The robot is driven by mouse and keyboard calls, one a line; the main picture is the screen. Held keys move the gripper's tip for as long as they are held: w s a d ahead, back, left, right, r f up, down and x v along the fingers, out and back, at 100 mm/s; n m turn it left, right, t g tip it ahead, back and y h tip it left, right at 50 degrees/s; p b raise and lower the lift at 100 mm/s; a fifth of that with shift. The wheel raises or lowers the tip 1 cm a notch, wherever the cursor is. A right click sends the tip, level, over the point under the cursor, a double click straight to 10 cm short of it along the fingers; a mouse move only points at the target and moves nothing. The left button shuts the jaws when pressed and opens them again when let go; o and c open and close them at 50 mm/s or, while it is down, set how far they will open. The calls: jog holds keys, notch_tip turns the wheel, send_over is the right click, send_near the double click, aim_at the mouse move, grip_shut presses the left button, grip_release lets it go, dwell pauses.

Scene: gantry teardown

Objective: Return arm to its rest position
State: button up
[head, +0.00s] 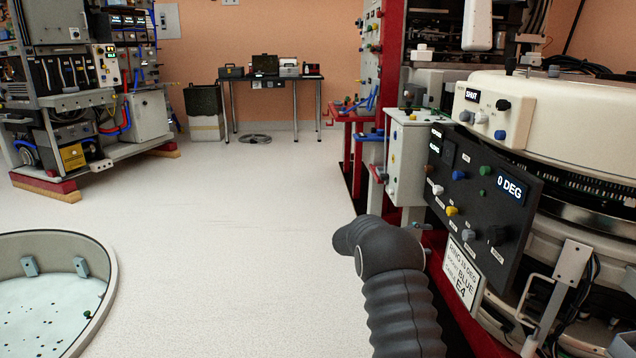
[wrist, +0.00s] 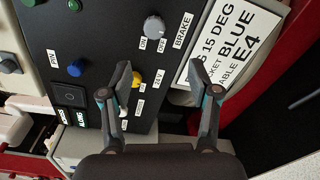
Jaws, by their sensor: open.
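My gripper (wrist: 165,72) is open in the wrist view, with nothing between its two fingers. The fingers stand in front of a dark control panel (wrist: 100,28), and I cannot tell whether either one touches it. A yellow knob (wrist: 137,78) shows near the left finger, and a grey knob (wrist: 154,27) by the BRAKE lettering lies above. In the head view my arm's dark ribbed sleeve (head: 400,300) rises at lower right, beside the same panel (head: 470,205). The gripper cannot be made out there.
The panel's display (head: 511,188) reads 0 DEG; a white box above it has a display (head: 472,95) reading SHUT. A label (head: 464,272) reads BLUE E4. A round basin (head: 104,290) lies at lower left, an equipment rack (head: 70,100) at left. The middle floor is clear.

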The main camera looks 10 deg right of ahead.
jog(key=s+a+f+n+y, duration=0.1)
jog(key=s+f+y, duration=0.25)
jog(key=f, duration=0.55)
jog(key=s+a+g+y, duration=0.2)
jog(key=s+a+y, duration=0.2)
jog(key=s, duration=0.4)
jog(key=s+a+r+m+t+y+p, duration=0.1)
jog(key=s+a+r+t+y+p, duration=0.1)
jog(key=s+a+r, duration=0.4)
jog(key=s+a+r+m+t+y+p, duration=0.1)
jog(key=s+a+r, duration=0.5)
jog(key=s, duration=1)
jog(key=s+a+r+m+t+y+p, duration=0.2)
jog(key=s+a+r+t+y, duration=0.3)
jog(key=s+r, duration=0.6)
jog(key=shift+a+r+y+p, duration=0.25)
jog(key=shift+a+y+p, duration=0.3)
jog(key=shift+y+p, duration=0.45)
